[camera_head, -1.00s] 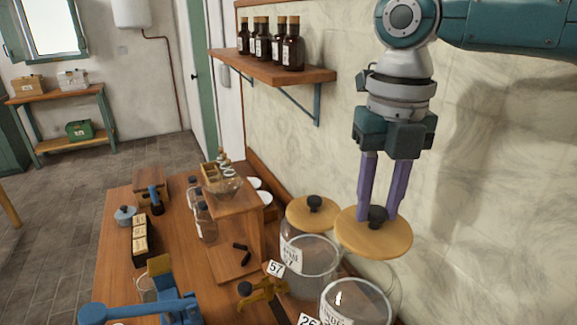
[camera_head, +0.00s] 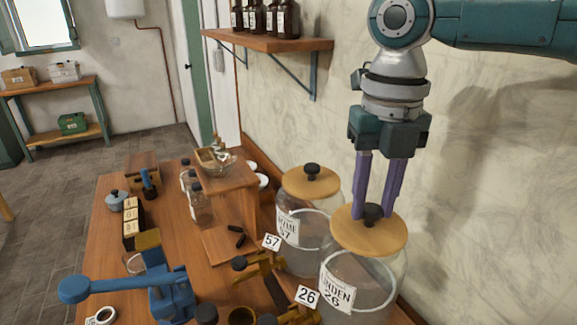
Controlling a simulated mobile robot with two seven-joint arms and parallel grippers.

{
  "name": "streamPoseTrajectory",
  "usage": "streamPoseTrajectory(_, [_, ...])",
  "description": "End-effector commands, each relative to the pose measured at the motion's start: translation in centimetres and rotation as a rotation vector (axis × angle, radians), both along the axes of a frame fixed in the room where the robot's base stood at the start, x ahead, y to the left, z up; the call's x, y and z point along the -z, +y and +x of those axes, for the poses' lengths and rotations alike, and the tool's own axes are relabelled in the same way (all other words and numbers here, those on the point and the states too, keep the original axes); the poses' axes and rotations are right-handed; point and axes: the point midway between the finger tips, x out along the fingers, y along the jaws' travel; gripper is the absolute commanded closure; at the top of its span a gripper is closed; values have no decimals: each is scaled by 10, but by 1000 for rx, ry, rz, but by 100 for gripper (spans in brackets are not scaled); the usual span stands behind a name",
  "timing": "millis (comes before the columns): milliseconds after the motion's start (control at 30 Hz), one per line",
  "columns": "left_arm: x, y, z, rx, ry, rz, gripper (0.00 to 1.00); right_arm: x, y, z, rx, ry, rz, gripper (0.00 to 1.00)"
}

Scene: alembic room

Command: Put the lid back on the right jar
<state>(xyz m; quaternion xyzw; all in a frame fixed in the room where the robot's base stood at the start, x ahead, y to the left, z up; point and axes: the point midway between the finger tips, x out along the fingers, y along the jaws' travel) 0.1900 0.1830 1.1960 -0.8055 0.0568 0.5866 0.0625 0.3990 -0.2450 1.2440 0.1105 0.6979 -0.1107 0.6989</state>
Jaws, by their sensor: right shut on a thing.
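The right jar (camera_head: 365,285) is clear glass with a label reading LINDEN 26, and it stands at the lower right of the table. Its round wooden lid (camera_head: 390,238) with a dark knob sits over the jar's mouth. I cannot tell whether the lid rests fully on the rim. My right gripper (camera_head: 374,214) points down from above, its purple fingers shut on the lid's dark knob. My left gripper is not in view.
Another glass jar (camera_head: 300,243), labelled 57 and closed by a wooden lid (camera_head: 311,183), stands just left and behind. Number cards, a brass tool (camera_head: 258,268) and a blue press (camera_head: 165,285) lie in front. A wall shelf (camera_head: 265,41) with brown bottles hangs above.

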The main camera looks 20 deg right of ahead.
Motion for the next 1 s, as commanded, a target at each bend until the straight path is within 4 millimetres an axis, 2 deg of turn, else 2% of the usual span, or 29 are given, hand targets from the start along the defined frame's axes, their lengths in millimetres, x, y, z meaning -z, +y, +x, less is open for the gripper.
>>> streamPoseTrajectory(1000, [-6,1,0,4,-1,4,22,-1,0,0,1,0,1,100])
